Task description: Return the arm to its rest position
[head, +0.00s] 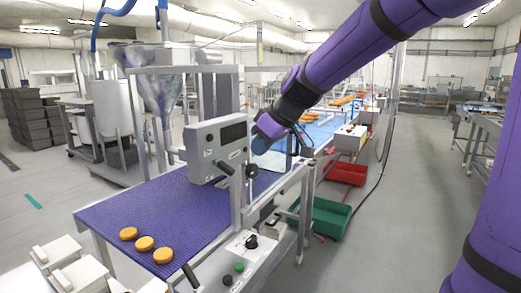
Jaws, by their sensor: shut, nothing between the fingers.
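My purple arm reaches in from the upper right and slopes down to the left. My gripper (268,135) is at its lower end, just right of the top of a grey control box (217,147) and above the conveyor. The fingers are small and partly hidden here, and nothing shows held in them. Another purple part of mine stands at the right edge.
Three orange rounds (145,244) lie on the blue-purple belt (110,211) at the near left. Machine frames and a hopper (160,85) stand behind. A green crate (328,217) and a red crate (345,173) are on the floor. The right-hand aisle floor is clear.

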